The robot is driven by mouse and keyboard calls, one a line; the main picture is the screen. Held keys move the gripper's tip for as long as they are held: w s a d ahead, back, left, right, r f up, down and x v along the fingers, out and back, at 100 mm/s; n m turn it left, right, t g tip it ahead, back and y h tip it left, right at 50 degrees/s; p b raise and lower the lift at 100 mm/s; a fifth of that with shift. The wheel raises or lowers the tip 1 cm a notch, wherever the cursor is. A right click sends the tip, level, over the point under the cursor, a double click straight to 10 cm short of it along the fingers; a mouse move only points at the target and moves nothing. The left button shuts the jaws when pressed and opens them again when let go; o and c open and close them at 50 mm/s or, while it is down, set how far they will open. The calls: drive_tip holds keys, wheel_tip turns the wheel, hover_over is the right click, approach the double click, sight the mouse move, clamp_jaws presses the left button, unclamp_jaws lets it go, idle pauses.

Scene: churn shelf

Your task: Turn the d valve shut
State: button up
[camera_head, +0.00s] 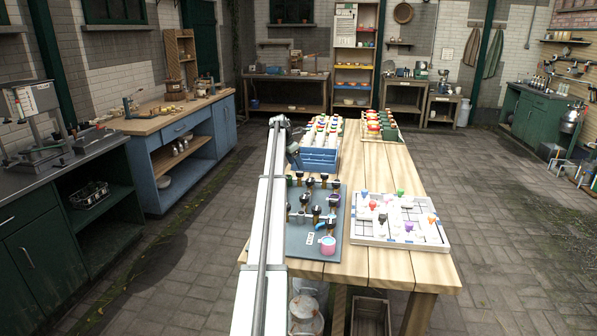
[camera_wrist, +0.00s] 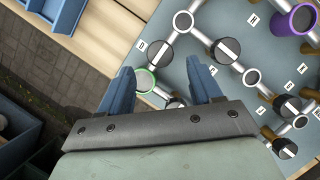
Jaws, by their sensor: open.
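The grey valve board (camera_head: 297,250) lies on the wooden table, with several black round knobs on metal pipes. In the wrist view a black knob with a white bar (camera_wrist: 160,53) sits just beyond my fingertips, beside a small letter label (camera_wrist: 142,46). The letters are too small to read surely, so I cannot tell which knob is d. A green-ringed pipe end (camera_wrist: 145,80) lies between my fingers. My gripper (camera_wrist: 158,82) is open above the board edge, its blue fingers apart with nothing held.
A blue crate of bottles (camera_head: 318,166) stands behind the board. A white gridded tray (camera_head: 372,239) with coloured pieces lies to its right. A pink cup (camera_head: 327,246) is at the board's front; a purple one (camera_wrist: 297,20) shows in the wrist view. Bare table lies front right.

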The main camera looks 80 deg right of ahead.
sight(300, 172)
drive_tip(key=shift+x, duration=2.5)
drive_tip(key=shift+c, duration=0.5)
drive_tip(key=c, duration=0.9)
drive_tip(key=shift+c, duration=0.2)
drive_tip(key=m, duration=0.2)
drive_tip(key=m+g+y, duration=0.1)
drive_tip(key=m, duration=0.1)
drive_tip(key=shift+w+d+m+y, duration=0.1)
drive_tip(key=shift+d+m+y, duration=0.1)
drive_tip(key=shift+m+y, duration=0.15)
drive_tip(key=m+y, duration=0.1)
drive_tip(key=m, duration=0.1)
drive_tip(key=m+y, duration=0.1)
drive_tip(key=m, duration=0.2)
drive_tip(key=shift+m, duration=0.25)
